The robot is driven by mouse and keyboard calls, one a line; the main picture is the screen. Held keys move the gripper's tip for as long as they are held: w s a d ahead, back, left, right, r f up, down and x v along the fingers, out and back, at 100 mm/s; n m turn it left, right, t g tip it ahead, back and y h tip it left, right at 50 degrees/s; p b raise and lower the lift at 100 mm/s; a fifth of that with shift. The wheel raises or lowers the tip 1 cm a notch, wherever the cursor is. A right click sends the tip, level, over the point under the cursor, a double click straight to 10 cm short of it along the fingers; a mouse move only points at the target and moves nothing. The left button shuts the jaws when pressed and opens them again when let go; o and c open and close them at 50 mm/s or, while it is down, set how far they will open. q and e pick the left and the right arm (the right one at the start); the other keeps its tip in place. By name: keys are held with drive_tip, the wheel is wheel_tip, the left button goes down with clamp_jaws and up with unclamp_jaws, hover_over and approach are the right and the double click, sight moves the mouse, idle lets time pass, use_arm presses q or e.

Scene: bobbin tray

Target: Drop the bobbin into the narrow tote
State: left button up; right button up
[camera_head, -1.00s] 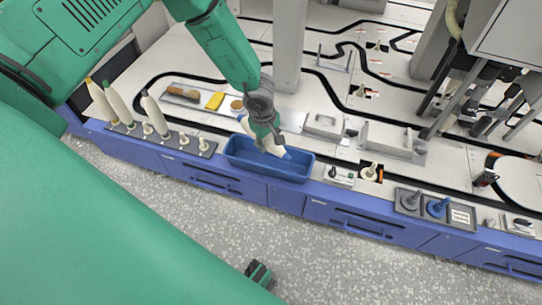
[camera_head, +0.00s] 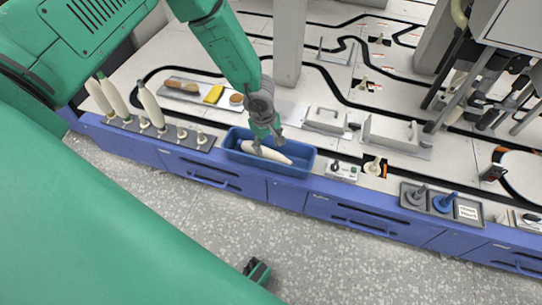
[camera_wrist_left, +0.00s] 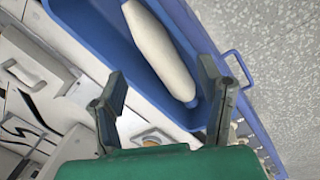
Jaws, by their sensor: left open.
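The narrow tote is a long blue bin (camera_head: 306,163) on the front edge of the bench. The cream bobbin (camera_head: 272,155) lies on its side inside it, slightly slanted. In the left wrist view the bobbin (camera_wrist_left: 160,48) rests within the blue walls of the tote (camera_wrist_left: 108,62). My left gripper (camera_head: 265,145) is right above the tote, pointing down. In the left wrist view its two fingers (camera_wrist_left: 165,95) are spread wide with nothing between them, apart from the bobbin. My right gripper does not show clearly as a gripper in these views.
A peg rack (camera_head: 190,137) with several pegs and several upright bobbins (camera_head: 150,106) stands left of the tote. A small switch box (camera_head: 342,170) is close to its right. Grey lidded boxes (camera_head: 390,134) sit behind to the right. A yellow block (camera_head: 213,94) lies behind.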

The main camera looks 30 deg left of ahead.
use_arm(q)
wheel_tip(320, 180, up, 12)
drive_tip(key=s, duration=0.1)
drive_tip(key=shift+s+a+f, duration=0.15)
drive_tip(key=shift+s+a, duration=0.1)
idle(0.5)
